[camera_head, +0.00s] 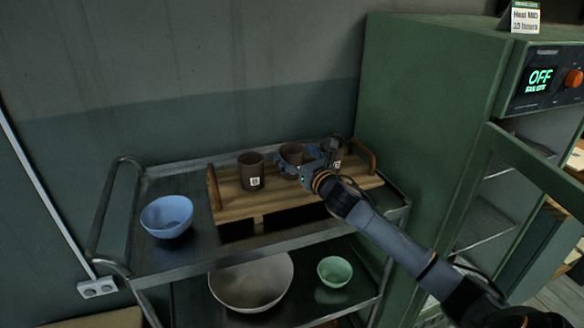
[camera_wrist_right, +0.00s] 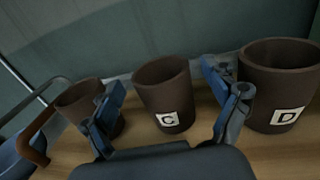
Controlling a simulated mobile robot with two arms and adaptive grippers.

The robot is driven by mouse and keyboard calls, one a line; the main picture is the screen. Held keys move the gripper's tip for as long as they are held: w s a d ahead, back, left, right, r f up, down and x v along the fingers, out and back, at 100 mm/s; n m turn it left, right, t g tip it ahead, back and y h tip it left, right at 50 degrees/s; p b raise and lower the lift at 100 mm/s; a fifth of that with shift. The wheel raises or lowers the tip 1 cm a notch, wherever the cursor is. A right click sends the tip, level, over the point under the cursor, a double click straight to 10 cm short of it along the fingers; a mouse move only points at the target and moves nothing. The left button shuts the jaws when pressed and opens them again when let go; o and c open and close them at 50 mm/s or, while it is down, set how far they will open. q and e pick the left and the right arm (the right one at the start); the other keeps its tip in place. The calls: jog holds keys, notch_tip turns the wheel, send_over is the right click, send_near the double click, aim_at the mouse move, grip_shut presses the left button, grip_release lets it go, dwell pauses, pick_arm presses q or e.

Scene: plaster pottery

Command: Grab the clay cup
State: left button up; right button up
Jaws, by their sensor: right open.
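Three dark brown clay cups stand upright in a row on a wooden tray (camera_head: 238,205). The left cup (camera_head: 251,172) has a white label. The middle cup (camera_head: 292,152) and right cup (camera_head: 334,147) are partly covered by my right gripper (camera_head: 303,161). In the right wrist view, the middle cup (camera_wrist_right: 161,86) is labelled C and the right cup (camera_wrist_right: 278,75) is labelled D. The left cup (camera_wrist_right: 78,98) is partly behind a finger there. My right gripper (camera_wrist_right: 168,104) is open, its fingers spread to either side of cup C; contact cannot be told. My left gripper is not in view.
The tray, with curved end handles, sits on a metal cart (camera_head: 160,258). A blue bowl (camera_head: 167,217) stands left of it. A large pale bowl (camera_head: 252,284) and a green bowl (camera_head: 334,271) are on the lower shelf. A green oven (camera_head: 430,100) stands close on the right.

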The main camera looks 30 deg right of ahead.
jog(key=w, duration=0.2)
jog(key=shift+w+d+f, duration=0.15)
jog(key=shift+w, duration=0.15)
jog(key=shift+s, duration=0.1)
jog(key=shift+c, duration=0.4)
jog(key=c, duration=1.1)
jog(key=shift+c, duration=1.3)
jog(key=shift+r, duration=0.25)
